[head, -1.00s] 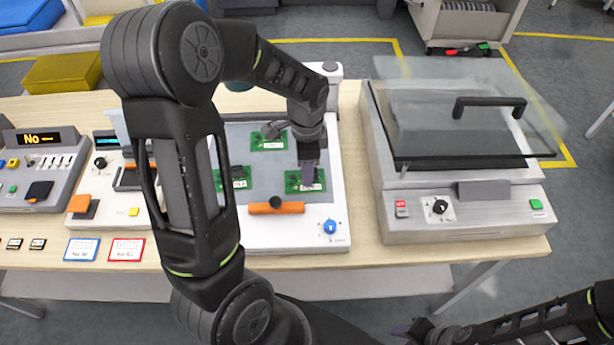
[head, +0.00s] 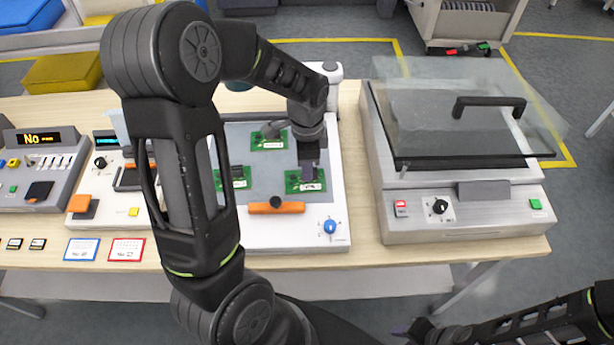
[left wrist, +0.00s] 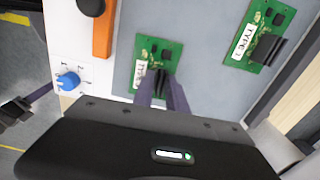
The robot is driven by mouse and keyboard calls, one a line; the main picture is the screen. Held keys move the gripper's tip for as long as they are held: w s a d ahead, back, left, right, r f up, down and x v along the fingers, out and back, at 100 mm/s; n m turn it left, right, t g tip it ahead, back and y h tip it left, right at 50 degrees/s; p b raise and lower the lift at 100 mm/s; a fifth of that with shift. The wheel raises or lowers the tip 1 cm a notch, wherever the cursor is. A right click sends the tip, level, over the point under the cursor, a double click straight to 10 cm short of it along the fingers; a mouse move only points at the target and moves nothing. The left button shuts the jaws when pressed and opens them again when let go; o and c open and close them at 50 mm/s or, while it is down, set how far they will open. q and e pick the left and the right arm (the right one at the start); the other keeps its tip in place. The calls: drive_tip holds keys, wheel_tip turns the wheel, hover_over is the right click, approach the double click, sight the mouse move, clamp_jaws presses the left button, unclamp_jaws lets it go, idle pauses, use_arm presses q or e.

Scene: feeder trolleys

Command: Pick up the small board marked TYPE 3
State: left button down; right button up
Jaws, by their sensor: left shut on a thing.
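Three small green boards lie on the grey plate of the white station. My left gripper (head: 308,174) is at the near right board (head: 291,187), pointing down. In the left wrist view its fingers (left wrist: 161,98) are shut on the black upright part of this board (left wrist: 172,52). The board's white label is partly covered, and I cannot read its number. The near left board (head: 238,184) and the far board (head: 268,139) are apart from the gripper. Another board (left wrist: 272,20) in the left wrist view has a TYPE label. My right gripper (head: 408,330) is low at the right, its fingers unclear.
An orange bar with a black knob (head: 276,207) and a blue dial (head: 330,227) are close in front of the boards. A machine with a raised glass lid (head: 455,110) stands to the right. Control boxes (head: 38,165) stand at the left.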

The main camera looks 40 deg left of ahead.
use_arm(q)
wheel_tip(320, 180, up, 10)
drive_tip(key=b, duration=0.1)
idle(0.6)
drive_tip(key=shift+f, duration=0.1)
idle(0.4)
